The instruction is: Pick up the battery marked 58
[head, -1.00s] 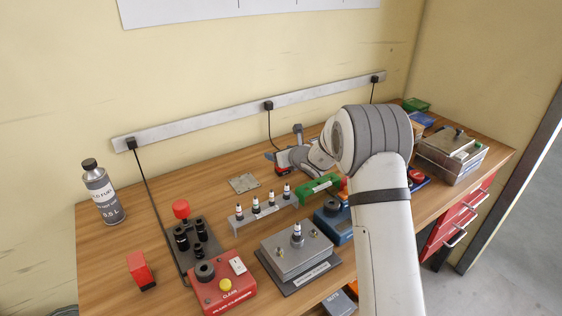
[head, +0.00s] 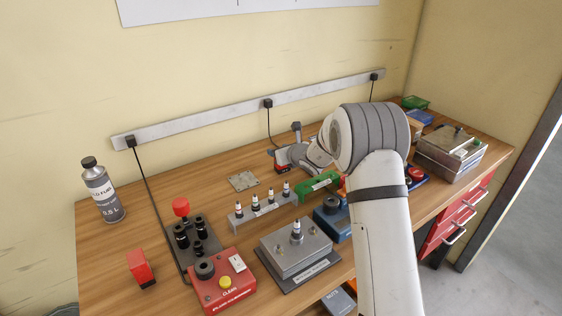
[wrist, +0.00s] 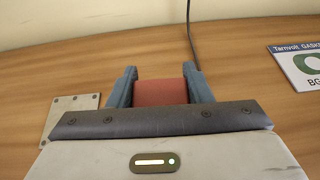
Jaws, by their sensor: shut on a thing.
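My gripper (head: 277,158) is near the back of the bench, left of the arm's wrist. In the wrist view its two blue fingers (wrist: 160,80) are shut on a red block (wrist: 160,93), which fills the space between them. The held red block also shows in the head view (head: 281,168), small and with dark parts. No number can be read on it, so I cannot tell from these frames whether it is marked 58. A second red block (head: 141,268) with a dark base stands at the bench's front left; no number is legible there either.
A flat metal plate (head: 243,181) lies left of my gripper. A rack with small bottles (head: 262,205), a green holder (head: 318,187) and a metal fixture (head: 296,254) stand in front. A red control box (head: 223,285) is front left. A cable hangs behind.

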